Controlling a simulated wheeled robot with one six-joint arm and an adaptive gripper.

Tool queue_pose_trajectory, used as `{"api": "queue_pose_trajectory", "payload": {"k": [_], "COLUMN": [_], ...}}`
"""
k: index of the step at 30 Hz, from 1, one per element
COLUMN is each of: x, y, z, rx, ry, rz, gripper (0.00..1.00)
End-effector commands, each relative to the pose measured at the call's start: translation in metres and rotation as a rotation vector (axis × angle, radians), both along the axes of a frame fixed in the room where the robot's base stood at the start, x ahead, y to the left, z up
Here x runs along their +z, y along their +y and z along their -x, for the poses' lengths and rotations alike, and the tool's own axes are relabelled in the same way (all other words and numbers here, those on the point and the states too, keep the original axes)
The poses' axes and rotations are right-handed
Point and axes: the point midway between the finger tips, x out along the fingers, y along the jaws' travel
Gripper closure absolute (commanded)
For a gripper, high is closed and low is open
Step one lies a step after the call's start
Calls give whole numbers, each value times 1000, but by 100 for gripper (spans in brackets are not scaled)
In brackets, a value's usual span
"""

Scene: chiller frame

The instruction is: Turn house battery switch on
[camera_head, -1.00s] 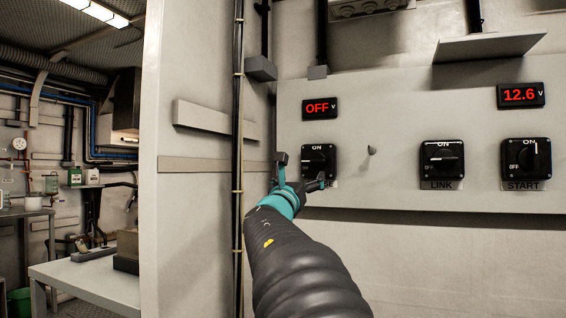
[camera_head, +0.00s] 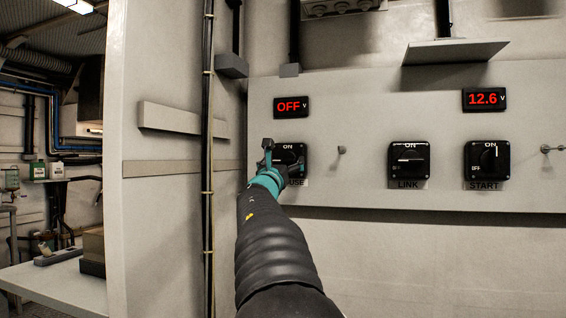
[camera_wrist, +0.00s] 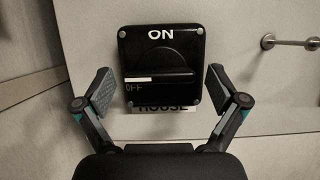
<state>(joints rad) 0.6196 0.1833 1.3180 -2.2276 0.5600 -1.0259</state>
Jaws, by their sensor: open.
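The house battery switch (camera_head: 291,153) is a black square rotary switch on the pale panel, partly hidden by my gripper in the head view. In the wrist view the switch (camera_wrist: 160,58) shows ON at the top, OFF at the lower left and a HOUSE label below. Its knob bar lies horizontal, with the white mark at the left by OFF. My gripper (camera_head: 281,158) is open in front of the switch. In the wrist view the fingers (camera_wrist: 160,88) stand on either side of the knob bar, with nothing between them gripped; whether they touch the switch is unclear.
A red display above the switch (camera_head: 291,106) reads OFF. To the right are the LINK switch (camera_head: 409,165), horizontal, and the START switch (camera_head: 488,161), upright, under a 12.6 V display (camera_head: 484,99). A small peg (camera_head: 341,150) sticks out between HOUSE and LINK. A shelf (camera_head: 453,50) juts out above.

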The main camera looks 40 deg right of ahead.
Motion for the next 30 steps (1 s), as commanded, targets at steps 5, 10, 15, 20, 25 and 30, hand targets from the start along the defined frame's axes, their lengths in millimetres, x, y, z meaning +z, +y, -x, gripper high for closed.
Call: {"api": "queue_pose_trajectory", "payload": {"k": [5, 10, 15, 20, 25, 30], "x": [0, 0, 0, -1, -1, -1], "y": [0, 0, 0, 1, 1, 1], "z": [0, 0, 0, 0, 0, -2], "rx": [0, 0, 0, 0, 0, 1], "ry": [0, 0, -7, -41, -125, -250], "rz": [0, 0, -4, -21, -64, -130], "gripper": [37, 64, 64, 64, 64, 64]}}
